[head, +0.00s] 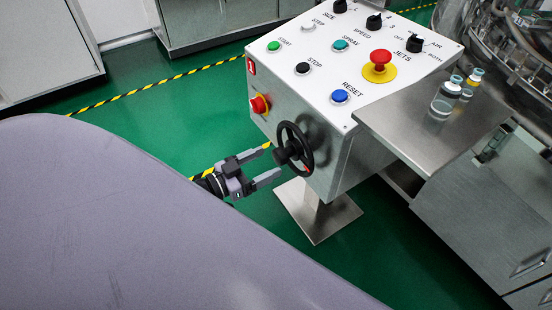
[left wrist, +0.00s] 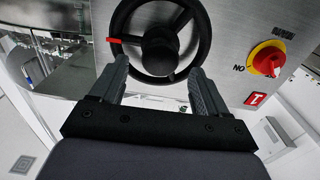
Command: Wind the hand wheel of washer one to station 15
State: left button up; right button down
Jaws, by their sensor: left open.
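The black hand wheel (head: 294,148) is mounted on the lower side of the grey control box, with a dark hub at its centre. In the left wrist view the wheel (left wrist: 201,45) has several spokes, and a red mark (left wrist: 114,40) shows at the left of its rim. My left gripper (head: 272,166) is open and empty, with its two fingers pointing at the wheel. In the left wrist view the fingertips of the gripper (left wrist: 157,72) come up to the lower rim, one on each side of the hub; I cannot tell whether they touch. My right gripper is not in view.
The control box (head: 325,95) carries buttons, knobs and a large red mushroom button (head: 380,60) on top. A red and yellow switch (head: 259,104) sticks out left of the wheel. A steel shelf (head: 400,115) with small vials (head: 445,97) adjoins on the right. Green floor is clear on the left.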

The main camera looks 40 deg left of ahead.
aim_at(276, 158)
pick_arm(q)
jog(key=shift+b+x, duration=0.3)
jog(key=shift+x, duration=1.75)
grip_shut()
